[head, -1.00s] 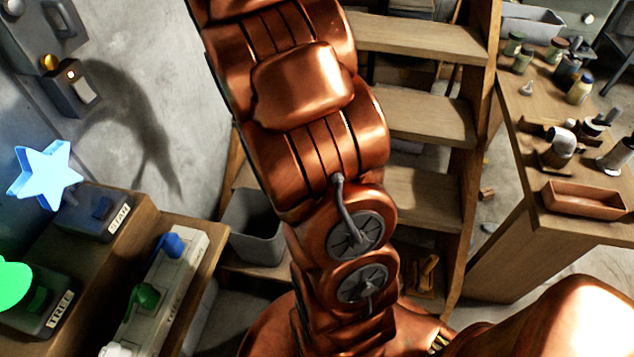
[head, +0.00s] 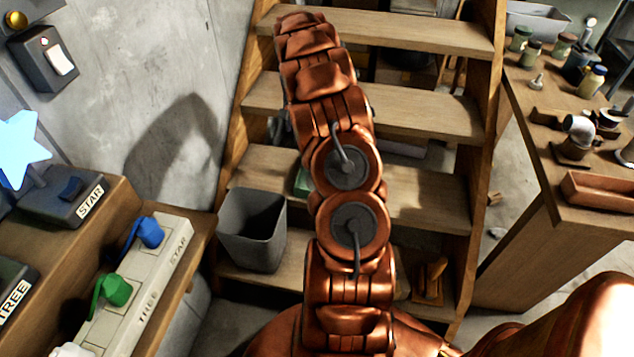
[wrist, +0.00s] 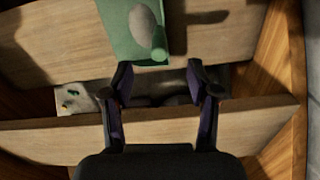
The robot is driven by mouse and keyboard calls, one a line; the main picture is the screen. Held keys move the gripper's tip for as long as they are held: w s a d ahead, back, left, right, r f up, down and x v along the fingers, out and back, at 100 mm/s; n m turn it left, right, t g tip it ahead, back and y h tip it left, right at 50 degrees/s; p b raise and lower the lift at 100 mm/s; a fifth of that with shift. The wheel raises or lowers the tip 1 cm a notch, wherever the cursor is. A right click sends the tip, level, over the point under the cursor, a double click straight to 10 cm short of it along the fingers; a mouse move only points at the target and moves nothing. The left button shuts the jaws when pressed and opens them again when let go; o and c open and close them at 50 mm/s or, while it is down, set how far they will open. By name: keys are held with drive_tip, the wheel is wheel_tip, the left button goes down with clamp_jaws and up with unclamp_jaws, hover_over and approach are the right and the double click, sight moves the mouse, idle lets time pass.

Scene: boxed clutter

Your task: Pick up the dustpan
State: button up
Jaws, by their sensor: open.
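A flat green item (wrist: 130,30) lies on a wooden shelf board at the top of the wrist view, with a grey rounded piece and a short green cylinder on it. It may be the dustpan, but I cannot tell for sure. A small green patch (head: 303,182) on the shelf, beside my arm in the head view, may be the same item, mostly hidden. My gripper (wrist: 161,75) is open and empty, with its two fingers apart just below the green item in the wrist view. In the head view my arm hides the gripper.
Wooden shelf unit (head: 425,108) stands ahead, its boards close around my gripper. A grey bin (head: 252,230) stands low at left. A pale object (wrist: 78,98) lies behind the lower board. A workbench (head: 540,100) with jars is at right, switch boxes (head: 70,200) at left.

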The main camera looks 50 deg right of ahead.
drive_tip(key=d+f, duration=0.2)
drive_tip(key=f, duration=0.1)
drive_tip(key=shift+w+d, duration=0.1)
drive_tip(key=shift+d, duration=0.05)
wheel_tip(320, 180, down, 8)
drive_tip(key=shift+w+r+m+b, duration=0.2)
drive_tip(key=shift+m+b, duration=0.1)
drive_tip(key=shift+b, duration=0.15)
drive_tip(key=shift+c, duration=0.2)
clamp_jaws()
